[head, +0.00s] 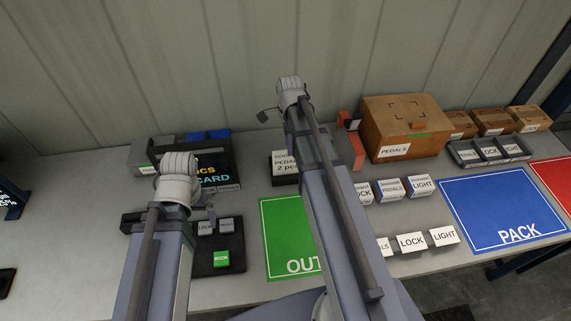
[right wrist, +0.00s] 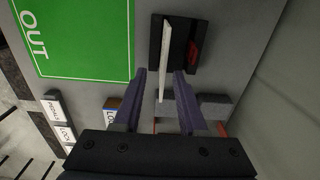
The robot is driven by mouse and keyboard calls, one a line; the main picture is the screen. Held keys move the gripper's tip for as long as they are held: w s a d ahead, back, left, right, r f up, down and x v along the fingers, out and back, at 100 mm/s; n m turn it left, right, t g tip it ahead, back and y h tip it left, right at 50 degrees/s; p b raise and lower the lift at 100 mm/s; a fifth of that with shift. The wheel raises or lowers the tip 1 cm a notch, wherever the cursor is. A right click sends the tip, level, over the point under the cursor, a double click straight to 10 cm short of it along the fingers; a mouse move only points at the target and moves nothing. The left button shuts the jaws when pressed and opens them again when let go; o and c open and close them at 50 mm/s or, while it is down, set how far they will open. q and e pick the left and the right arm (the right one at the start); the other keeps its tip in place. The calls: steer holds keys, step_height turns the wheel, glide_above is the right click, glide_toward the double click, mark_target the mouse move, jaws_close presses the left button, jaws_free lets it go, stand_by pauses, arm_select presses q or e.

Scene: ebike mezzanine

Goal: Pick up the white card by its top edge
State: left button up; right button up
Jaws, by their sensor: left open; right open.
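The white card (head: 285,163), lettered with PEDALS and 2 pcs, stands upright in a black holder (head: 284,180) behind the green mat. My right arm hides its right part. In the right wrist view the card (right wrist: 165,55) shows edge-on as a thin white strip in the dark holder (right wrist: 187,60). My right gripper (right wrist: 160,74) is open, with one finger on each side of the card's line; I see no finger touching it. My left gripper (head: 207,212) is over the black tray at the left, mostly hidden by its own wrist, and open.
A green OUT mat (head: 283,225) lies in front of the holder. A cardboard PEDALS box (head: 405,120) and a red item (head: 357,150) stand to the right. Several small labelled boxes (head: 390,189) and a blue PACK mat (head: 500,210) lie further right. A black tray (head: 228,262) holds a green block.

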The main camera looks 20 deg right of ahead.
mark_target(288, 159)
steer(key=shift+w+f, duration=0.25)
steer(key=shift+f, duration=0.2)
steer(key=shift+w, duration=0.15)
steer(key=shift+f+b, duration=0.25)
steer(key=shift+b, duration=0.25)
arm_select(q)
steer(key=f+b, duration=0.2)
steer(key=f, duration=0.1)
steer(key=f+b, duration=0.5)
steer(key=shift+w+f, duration=0.3)
steer(key=shift+f, duration=0.1)
arm_select(e)
step_height(288, 159, down, 7)
steer(key=shift+f, duration=0.2)
steer(key=shift+r, duration=0.1)
arm_select(q)
steer(key=shift+r, duration=0.1)
arm_select(e)
jaws_close()
